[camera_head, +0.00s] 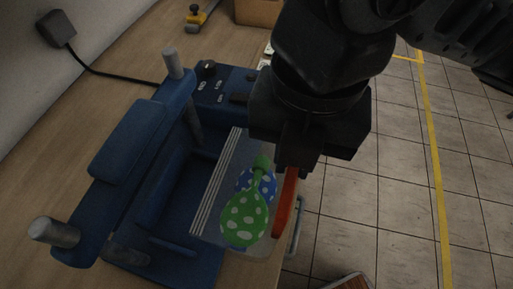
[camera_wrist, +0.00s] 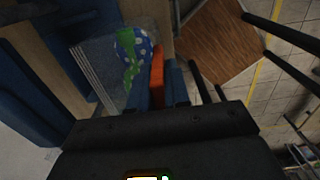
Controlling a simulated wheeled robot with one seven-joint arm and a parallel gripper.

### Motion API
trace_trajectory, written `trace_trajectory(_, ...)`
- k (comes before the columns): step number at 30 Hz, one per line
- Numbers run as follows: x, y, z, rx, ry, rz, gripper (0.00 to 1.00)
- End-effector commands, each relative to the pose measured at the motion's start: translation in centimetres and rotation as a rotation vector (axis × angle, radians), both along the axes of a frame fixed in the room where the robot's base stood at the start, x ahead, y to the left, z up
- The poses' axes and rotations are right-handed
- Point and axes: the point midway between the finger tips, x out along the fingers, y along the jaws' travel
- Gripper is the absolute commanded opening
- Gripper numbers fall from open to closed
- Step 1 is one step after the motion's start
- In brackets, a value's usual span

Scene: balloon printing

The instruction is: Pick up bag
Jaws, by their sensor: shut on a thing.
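A clear bag (camera_head: 222,178) with white stripes along its left side lies beside and partly over the blue press. It holds green (camera_head: 243,219) and blue (camera_head: 243,182) balloons with white dots. The bag also shows in the wrist view (camera_wrist: 97,70). A red-orange strip (camera_head: 286,205) runs down the bag's right side, below my gripper. My gripper (camera_head: 292,165) is at the bag's right edge, shut on the bag near this strip. In the wrist view its fingers (camera_wrist: 163,92) flank the strip's lower end. My wrist hides the exact grip in the head view.
The blue press (camera_head: 125,140) with grey posts stands on the wooden table (camera_head: 115,60), left of the bag. Tiled floor (camera_head: 375,200) lies open right of the table. A brown wooden surface (camera_wrist: 215,45) is also near.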

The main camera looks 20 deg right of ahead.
Motion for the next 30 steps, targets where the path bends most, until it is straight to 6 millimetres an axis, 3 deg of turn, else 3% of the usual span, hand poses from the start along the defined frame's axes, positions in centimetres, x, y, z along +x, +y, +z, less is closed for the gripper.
trace_trajectory(12,-1.2,-1.7,1.6,-0.003,0.002,-0.003,0.0)
trace_trajectory(30,-1.8,-2.3,1.5,0.0,-0.001,0.001,0.0)
